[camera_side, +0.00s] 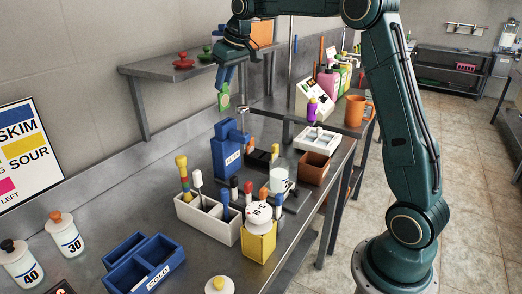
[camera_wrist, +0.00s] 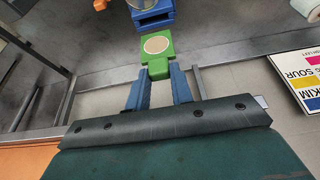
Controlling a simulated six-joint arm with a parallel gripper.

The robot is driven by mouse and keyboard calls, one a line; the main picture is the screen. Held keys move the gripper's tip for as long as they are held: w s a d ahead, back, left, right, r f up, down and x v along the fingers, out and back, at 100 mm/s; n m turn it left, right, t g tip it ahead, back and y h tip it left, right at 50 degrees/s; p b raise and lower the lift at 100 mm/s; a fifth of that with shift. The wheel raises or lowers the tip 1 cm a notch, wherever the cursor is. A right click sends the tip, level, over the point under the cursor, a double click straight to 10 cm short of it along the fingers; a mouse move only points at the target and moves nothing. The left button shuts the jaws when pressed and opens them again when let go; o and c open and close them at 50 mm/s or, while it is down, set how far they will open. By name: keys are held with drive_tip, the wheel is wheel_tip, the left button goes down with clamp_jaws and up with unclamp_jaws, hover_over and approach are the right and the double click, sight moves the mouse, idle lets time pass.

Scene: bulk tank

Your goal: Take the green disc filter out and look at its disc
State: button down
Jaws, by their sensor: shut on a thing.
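My gripper (camera_side: 223,82) is shut on the green disc filter (camera_side: 224,101) and holds it in the air above the bench, below the wall shelf. In the wrist view the blue fingers of my gripper (camera_wrist: 158,76) are on either side of the filter's green handle end. The green filter (camera_wrist: 158,67) points away from my gripper, and its round beige disc (camera_wrist: 156,44) faces the camera. The disc looks plain and pale at this size. The blue housing (camera_side: 226,155) stands upright on the bench below, apart from the filter; part of a blue body (camera_wrist: 152,17) shows beyond the filter in the wrist view.
The wall shelf (camera_side: 148,68) with red and green knobbed items is close behind my gripper. A white divided caddy (camera_side: 211,226), yellow box (camera_side: 258,246), blue tray (camera_side: 143,270) and brown bin (camera_side: 313,168) crowd the bench.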

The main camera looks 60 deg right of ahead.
drive_tip(key=shift+r, duration=0.95)
